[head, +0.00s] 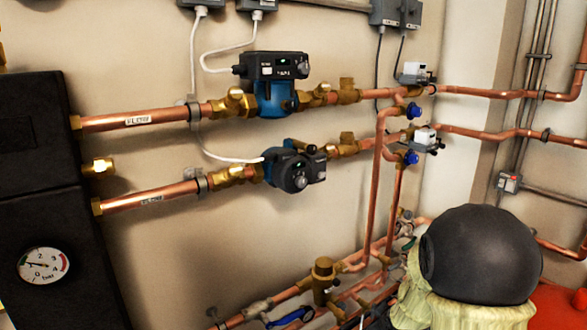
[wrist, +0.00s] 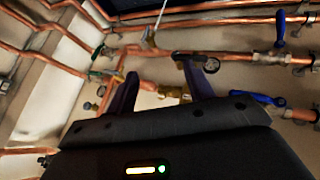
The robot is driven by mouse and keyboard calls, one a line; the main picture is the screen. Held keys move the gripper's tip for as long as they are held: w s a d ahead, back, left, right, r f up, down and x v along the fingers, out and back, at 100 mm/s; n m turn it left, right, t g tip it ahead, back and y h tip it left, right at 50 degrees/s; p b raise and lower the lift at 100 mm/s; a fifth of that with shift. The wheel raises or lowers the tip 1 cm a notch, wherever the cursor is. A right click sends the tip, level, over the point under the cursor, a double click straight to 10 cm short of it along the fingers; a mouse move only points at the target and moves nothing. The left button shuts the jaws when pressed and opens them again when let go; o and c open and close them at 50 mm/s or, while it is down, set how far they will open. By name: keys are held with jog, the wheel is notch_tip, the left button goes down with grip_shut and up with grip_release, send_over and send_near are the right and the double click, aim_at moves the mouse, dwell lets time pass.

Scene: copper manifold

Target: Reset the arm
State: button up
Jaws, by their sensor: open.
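In the wrist view my gripper (wrist: 159,72) is open, with its two dark fingers spread apart. Nothing is clearly held between them. A brass fitting (wrist: 172,92) shows in the gap beyond the fingers; I cannot tell how far away it is. In the head view the gripper itself cannot be made out. The dark rounded part in a pale yellow-green cover at the lower right looks like my arm and hides some of the lower pipework.
Copper pipes (head: 150,195) run along the wall with an upper pump (head: 272,95) and a lower pump (head: 290,170). A black housing with a pressure gauge (head: 43,265) stands at left. Blue-handled valves (wrist: 257,99) and more pipes (wrist: 225,56) lie close around the gripper.

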jog(key=s+a+r+m+g+p, duration=0.1)
jog(key=s+a+r+m+g, duration=0.15)
jog(key=s, duration=0.65)
jog(key=s+a+r+m+g+p, duration=0.1)
jog(key=s+a+r+m+g, duration=0.2)
jog(key=s, duration=0.6)
notch_tip(320, 180, up, 36)
jog(key=a+m+p, duration=0.1)
jog(key=p, duration=3.6)
jog(key=shift+r+y, duration=0.15)
jog(key=shift+y, duration=0.25)
